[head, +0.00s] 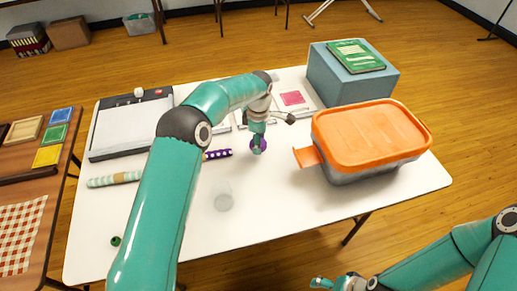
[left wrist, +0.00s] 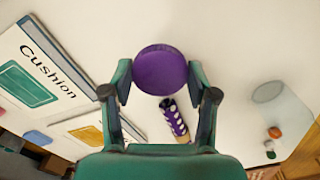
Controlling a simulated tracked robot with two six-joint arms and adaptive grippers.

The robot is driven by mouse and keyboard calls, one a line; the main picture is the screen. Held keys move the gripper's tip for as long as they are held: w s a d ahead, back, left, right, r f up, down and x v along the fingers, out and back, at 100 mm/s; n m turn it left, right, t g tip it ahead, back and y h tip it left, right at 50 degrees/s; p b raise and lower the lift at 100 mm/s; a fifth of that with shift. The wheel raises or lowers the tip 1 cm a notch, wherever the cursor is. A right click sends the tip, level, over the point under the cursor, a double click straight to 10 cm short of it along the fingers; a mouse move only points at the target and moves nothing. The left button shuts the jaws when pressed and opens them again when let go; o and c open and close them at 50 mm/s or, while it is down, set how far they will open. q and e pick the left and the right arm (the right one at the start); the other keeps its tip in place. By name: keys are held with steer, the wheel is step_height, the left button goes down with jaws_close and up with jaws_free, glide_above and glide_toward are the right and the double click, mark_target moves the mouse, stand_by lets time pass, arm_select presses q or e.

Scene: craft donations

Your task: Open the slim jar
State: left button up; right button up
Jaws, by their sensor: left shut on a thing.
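A clear, see-through jar (head: 222,196) stands upright on the white table, with no lid visible on it. It also shows in the left wrist view (left wrist: 285,115). My left gripper (head: 259,146) is shut on a round purple lid (left wrist: 161,72), held between its fingertips, behind and to the right of the jar in the head view. Whether anything is under the lid is hidden. My right gripper (head: 335,283) is low at the bottom edge, away from the jar; its jaws are not clear.
A polka-dot roll (head: 217,154) lies left of my left gripper. An orange-lidded box (head: 370,135) and a blue box (head: 350,80) with a green book (head: 355,56) stand to the right. A paper trimmer (head: 130,125) is at the left. The front middle table is clear.

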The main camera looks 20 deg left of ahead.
arm_select(q)
steer(key=shift+f, duration=2.1)
steer(key=shift+f, duration=0.1)
steer(key=o, duration=1.3)
